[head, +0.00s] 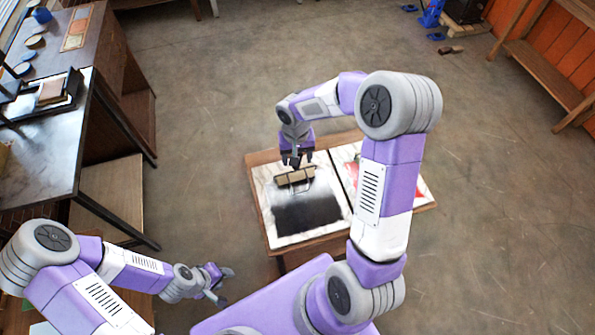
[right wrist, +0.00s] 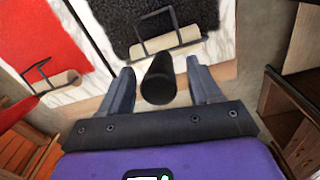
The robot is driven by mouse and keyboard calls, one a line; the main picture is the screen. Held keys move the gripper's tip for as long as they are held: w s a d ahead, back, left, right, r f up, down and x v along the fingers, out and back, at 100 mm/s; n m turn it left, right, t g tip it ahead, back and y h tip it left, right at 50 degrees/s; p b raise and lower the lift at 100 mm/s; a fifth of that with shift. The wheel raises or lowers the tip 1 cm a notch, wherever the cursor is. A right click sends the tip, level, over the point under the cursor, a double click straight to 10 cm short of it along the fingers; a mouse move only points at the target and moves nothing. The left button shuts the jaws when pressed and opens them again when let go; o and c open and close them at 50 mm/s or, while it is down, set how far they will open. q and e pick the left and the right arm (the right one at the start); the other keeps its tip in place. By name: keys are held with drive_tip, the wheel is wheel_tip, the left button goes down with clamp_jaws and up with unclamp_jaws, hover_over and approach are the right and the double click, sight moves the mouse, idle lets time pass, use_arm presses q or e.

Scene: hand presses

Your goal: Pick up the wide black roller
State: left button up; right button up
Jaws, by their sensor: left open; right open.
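The wide roller has a tan cylinder (right wrist: 165,43), a dark wire frame and a black handle (right wrist: 158,80). It lies at the edge of the black ink patch (right wrist: 190,12); in the head view the roller (head: 296,178) is at the far end of the left slab. My right gripper (right wrist: 156,88) is open, with the handle's end between its fingers and space visible on both sides. In the head view my right gripper (head: 295,160) is just above the roller. My left gripper (head: 222,284) is open and empty, left of the small table.
A second roller (right wrist: 52,84) with a red handle lies by the red ink patch (right wrist: 30,40), on the right slab. My right arm hides part of that slab in the head view. A dark-topped workbench (head: 50,140) stands at left.

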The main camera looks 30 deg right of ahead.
drive_tip(key=shift+f, duration=0.9)
drive_tip(key=shift+c, duration=0.3)
drive_tip(key=c, duration=0.9)
